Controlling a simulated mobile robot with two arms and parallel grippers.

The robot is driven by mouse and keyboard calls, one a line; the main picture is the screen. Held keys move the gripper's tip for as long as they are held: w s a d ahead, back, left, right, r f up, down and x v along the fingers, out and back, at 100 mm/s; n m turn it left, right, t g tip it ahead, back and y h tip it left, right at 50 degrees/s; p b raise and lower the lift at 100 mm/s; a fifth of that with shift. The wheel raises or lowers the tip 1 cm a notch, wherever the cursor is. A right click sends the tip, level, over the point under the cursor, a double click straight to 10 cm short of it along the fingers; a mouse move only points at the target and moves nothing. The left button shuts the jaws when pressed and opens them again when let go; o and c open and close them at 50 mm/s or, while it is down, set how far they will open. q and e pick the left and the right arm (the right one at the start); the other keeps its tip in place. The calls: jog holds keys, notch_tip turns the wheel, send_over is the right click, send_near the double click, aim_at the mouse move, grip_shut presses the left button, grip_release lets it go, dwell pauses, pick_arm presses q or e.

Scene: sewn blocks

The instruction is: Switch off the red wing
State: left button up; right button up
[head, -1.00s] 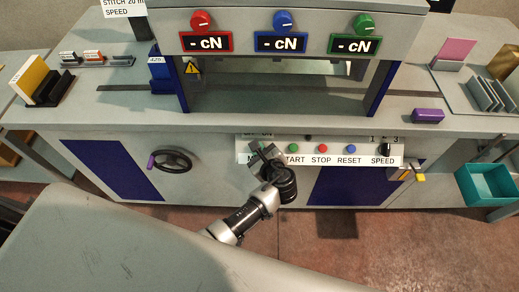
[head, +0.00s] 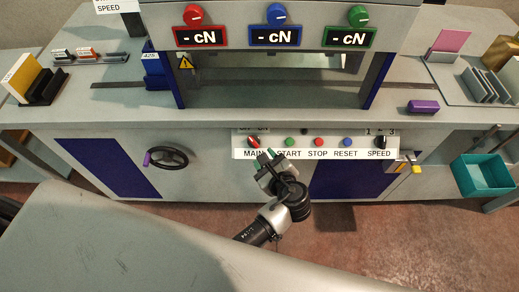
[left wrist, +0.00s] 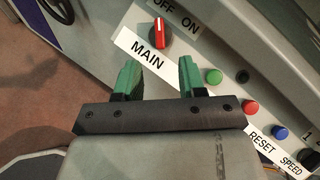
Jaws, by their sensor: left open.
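The red wing knob of the MAIN switch (head: 253,142) is at the left end of the white-labelled control panel. In the left wrist view the red wing (left wrist: 160,36) stands beyond my fingertips, between the MAIN label and the OFF and ON labels. It looks tilted toward the OFF side. My left gripper (head: 268,158) is just below and to the right of the knob in the head view. In the left wrist view my left gripper (left wrist: 158,76) has its two green fingers apart with nothing between them, clear of the knob. My right gripper is not in view.
Right of the knob are the green START (head: 289,142), red STOP (head: 319,142) and blue RESET (head: 347,142) buttons and the black SPEED knob (head: 380,142). A handwheel (head: 168,158) sticks out at the left. A teal bin (head: 484,176) hangs at the right.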

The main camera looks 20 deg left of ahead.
pick_arm(q)
jog(key=shift+v, duration=1.4)
jog(key=shift+f, duration=0.1)
